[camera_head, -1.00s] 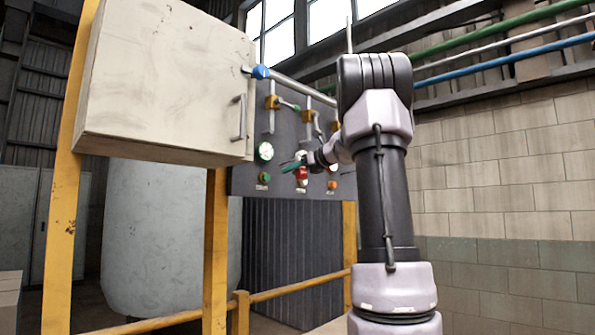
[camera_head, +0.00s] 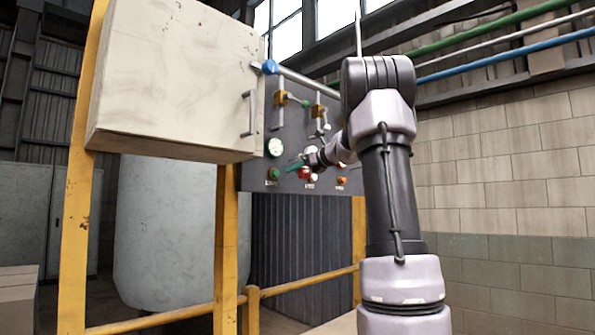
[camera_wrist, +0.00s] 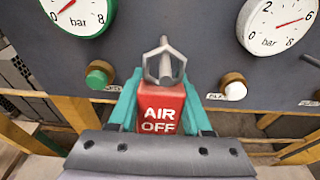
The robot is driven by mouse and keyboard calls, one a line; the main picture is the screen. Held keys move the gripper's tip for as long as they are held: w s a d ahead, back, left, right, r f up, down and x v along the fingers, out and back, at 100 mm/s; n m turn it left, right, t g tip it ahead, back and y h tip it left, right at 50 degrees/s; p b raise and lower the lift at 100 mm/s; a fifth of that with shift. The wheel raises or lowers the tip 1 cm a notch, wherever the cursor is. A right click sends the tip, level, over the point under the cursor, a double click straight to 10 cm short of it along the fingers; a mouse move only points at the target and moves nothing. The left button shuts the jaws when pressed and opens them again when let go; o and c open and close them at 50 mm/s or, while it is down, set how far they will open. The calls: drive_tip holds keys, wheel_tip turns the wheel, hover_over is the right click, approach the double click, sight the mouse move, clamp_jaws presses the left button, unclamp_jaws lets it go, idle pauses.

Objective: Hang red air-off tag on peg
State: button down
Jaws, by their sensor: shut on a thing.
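My gripper (camera_wrist: 161,88) has teal fingers closed on the sides of the red air-off tag (camera_wrist: 160,112). The tag is upright, with white "AIR OFF" lettering facing the wrist camera. A grey hexagonal loop (camera_wrist: 147,62) stands at its top. A grey metal peg (camera_wrist: 163,42) lines up with the loop's opening in the wrist view; I cannot tell whether it passes through. In the head view, my gripper (camera_head: 297,166) is in front of the dark panel, with red (camera_head: 303,173) showing beside it. The peg cannot be made out there.
The dark panel (camera_wrist: 135,20) carries a left gauge (camera_wrist: 78,12), a right gauge (camera_wrist: 278,22), a green knob (camera_wrist: 98,75) and a white-tipped knob (camera_wrist: 234,88). A pale cabinet (camera_head: 175,75) juts out left of the panel. A yellow rail (camera_head: 305,284) runs below.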

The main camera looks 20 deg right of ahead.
drive_tip(key=shift+c, duration=1.3)
unclamp_jaws()
drive_tip(key=shift+s, duration=0.1)
drive_tip(key=v, duration=1.1)
drive_tip(key=s+a+f+n+g, duration=0.3)
drive_tip(key=s+a+f+n, duration=0.4)
drive_tip(key=a+n, duration=0.15)
drive_tip(key=s+a+f+n+g, duration=0.3)
drive_tip(key=s+a+f+n, duration=0.4)
drive_tip(key=s+a, duration=0.15)
drive_tip(key=s+a+f+n+g+h, duration=0.1)
drive_tip(key=s+a+f+n+h, duration=0.2)
drive_tip(key=s+f+n, duration=0.9)
drive_tip(key=shift+s+a, duration=0.2)
drive_tip(key=shift+a, duration=0.55)
